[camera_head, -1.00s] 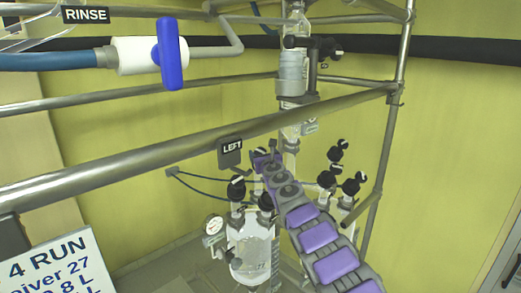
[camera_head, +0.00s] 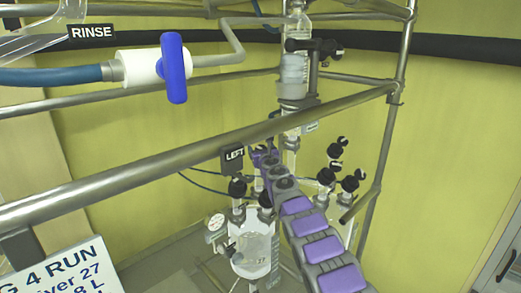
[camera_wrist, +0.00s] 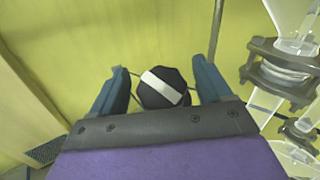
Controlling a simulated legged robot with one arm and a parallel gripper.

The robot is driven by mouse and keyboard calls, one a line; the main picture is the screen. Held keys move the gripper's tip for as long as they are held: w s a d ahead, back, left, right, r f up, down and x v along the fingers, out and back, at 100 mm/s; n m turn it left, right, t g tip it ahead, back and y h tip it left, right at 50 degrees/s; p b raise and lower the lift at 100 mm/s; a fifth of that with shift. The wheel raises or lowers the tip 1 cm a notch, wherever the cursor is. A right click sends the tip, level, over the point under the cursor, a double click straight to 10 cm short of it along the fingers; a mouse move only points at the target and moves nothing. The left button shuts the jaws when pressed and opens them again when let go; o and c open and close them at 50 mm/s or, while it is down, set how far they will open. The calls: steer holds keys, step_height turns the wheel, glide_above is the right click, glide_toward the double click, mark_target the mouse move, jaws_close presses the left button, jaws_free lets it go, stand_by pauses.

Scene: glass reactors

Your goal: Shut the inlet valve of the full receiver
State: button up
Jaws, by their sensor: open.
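The right receiver (camera_head: 342,228) is mostly hidden behind my arm. I cannot clearly tell either liquid level.
A metal rail (camera_head: 150,170) crosses in front of the receivers. The blue-handled RINSE valve (camera_head: 174,68) is at upper left. A glass column (camera_head: 293,70) hangs above. A printed sign (camera_head: 62,272) is at lower left. Several black knobs (camera_head: 335,152) stand right of my arm.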

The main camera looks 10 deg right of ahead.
steer(key=c, duration=1)
steer(key=shift+o, duration=0.2)
steer(key=shift+a+f+m, duration=0.1)
steer(key=shift+m, duration=0.2)
steer(key=shift+m+h, duration=0.7)
steer(key=shift+h, duration=0.2)
steer(key=shift+m+h, duration=0.8)
steer(key=shift+m, duration=0.1)
steer(key=shift+m+h+p, duration=0.6)
steer(key=shift+m+h, duration=0.3)
steer(key=shift+m+g+h+p, duration=0.6)
steer(key=shift+m+h+p, duration=0.4)
steer(key=shift+m+p, duration=0.1)
steer(key=shift+m, duration=0.3)
